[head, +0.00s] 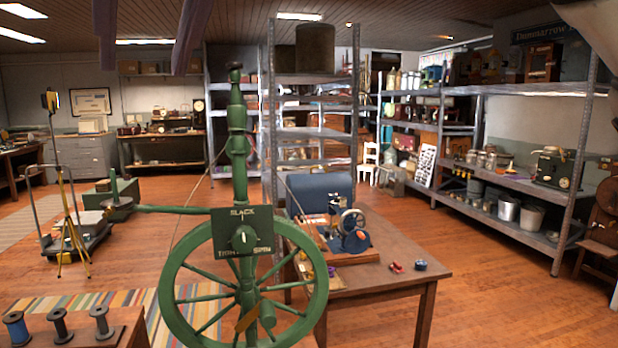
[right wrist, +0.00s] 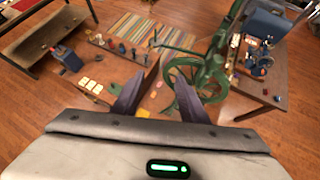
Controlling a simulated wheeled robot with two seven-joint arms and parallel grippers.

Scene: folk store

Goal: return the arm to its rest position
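My right gripper (head: 144,68) hangs at the top left of the head view, close to the camera. Its two dark purple fingers are well apart with nothing held between them. In the right wrist view the same gripper (right wrist: 158,88) shows its fingers spread above the floor, with the green spinning wheel and low tables below. My left gripper is in neither view. No part of the right gripper is seen touching anything.
A tall green spinning wheel (head: 240,240) stands in front of me. Right of it is a wooden table (head: 385,270) with a small blue machine (head: 350,235). A low table (head: 110,328) holds spools at the lower left. Metal shelves (head: 520,185) line the right. Floor is open at the right.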

